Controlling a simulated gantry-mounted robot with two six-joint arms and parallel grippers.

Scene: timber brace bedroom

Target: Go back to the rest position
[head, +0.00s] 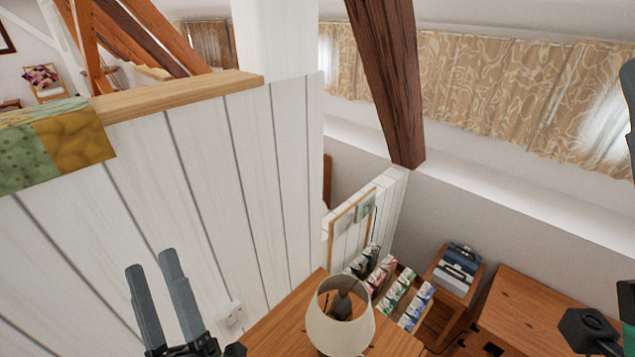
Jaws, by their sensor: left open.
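My left gripper (152,263) is at the lower left, in front of the white plank wall. Its two grey fingers point up and stand apart, with nothing between them. It is to the left of the lamp (335,327) and does not appear to touch it. My right gripper cannot be made out; only dark parts of my own body show at the right edge.
The lamp stands on a wooden top (280,325). Behind it are rows of small boxes (397,296). A wooden cabinet (535,310) is at the lower right. A patchwork cloth (62,145) hangs over the plank wall (225,180). A dark timber brace (387,75) slants down.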

